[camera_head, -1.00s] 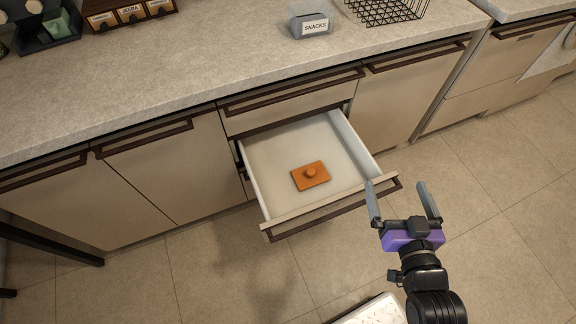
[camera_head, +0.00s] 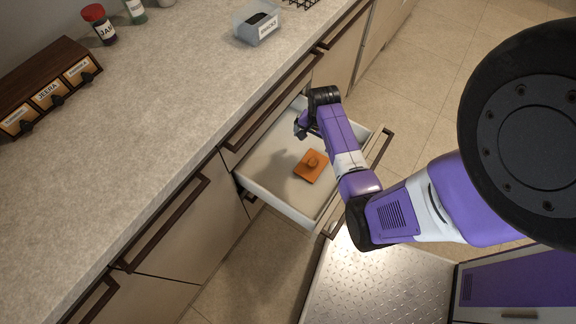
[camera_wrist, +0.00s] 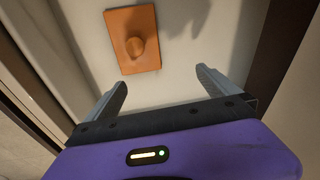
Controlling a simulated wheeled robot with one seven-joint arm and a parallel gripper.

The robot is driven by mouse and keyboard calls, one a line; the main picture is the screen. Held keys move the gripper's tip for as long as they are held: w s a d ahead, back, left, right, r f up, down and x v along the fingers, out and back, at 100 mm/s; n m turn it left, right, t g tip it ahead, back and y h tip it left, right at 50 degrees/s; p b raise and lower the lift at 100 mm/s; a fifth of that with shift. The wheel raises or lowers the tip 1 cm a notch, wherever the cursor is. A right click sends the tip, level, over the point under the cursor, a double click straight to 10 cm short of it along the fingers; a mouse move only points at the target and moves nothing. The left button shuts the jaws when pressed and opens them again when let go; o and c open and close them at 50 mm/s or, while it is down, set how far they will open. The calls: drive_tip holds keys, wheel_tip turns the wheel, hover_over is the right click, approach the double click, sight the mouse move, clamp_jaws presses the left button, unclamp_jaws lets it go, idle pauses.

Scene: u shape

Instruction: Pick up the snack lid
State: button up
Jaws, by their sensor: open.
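The snack lid is an orange square plate with a round knob (camera_head: 311,166). It lies in the open white drawer (camera_head: 262,181). In the wrist view the lid (camera_wrist: 133,50) is ahead of the fingers and left of centre. My gripper (camera_wrist: 160,85) is open and empty, apart from the lid. In the head view my gripper (camera_head: 301,126) is partly hidden by my wrist and is over the drawer, beyond the lid.
The clear snacks container (camera_head: 257,25) stands on the countertop (camera_head: 150,120) above the drawer. A wooden spice rack (camera_head: 45,85) and a red-capped jar (camera_head: 99,24) stand at the upper left. The drawer walls and the cabinet front bound the space around the lid.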

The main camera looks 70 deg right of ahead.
sight(313, 161)
drive_tip(key=a, duration=0.1)
drive_tip(key=a+y, duration=0.1)
drive_tip(key=s+a+f, duration=0.1)
drive_tip(key=shift+a+m+g, duration=0.15)
drive_tip(key=shift+m+g, duration=0.25)
drive_tip(key=shift+s+a+y, duration=0.3)
drive_tip(key=shift+s+a+f+b, duration=0.1)
drive_tip(key=shift+f+b, duration=0.2)
drive_tip(key=shift+f, duration=1.65)
drive_tip(key=shift+s+f+b, duration=0.1)
drive_tip(key=shift+f+b, duration=0.15)
drive_tip(key=shift+f, duration=1.7)
drive_tip(key=c, duration=1.3)
drive_tip(key=shift+r, duration=0.15)
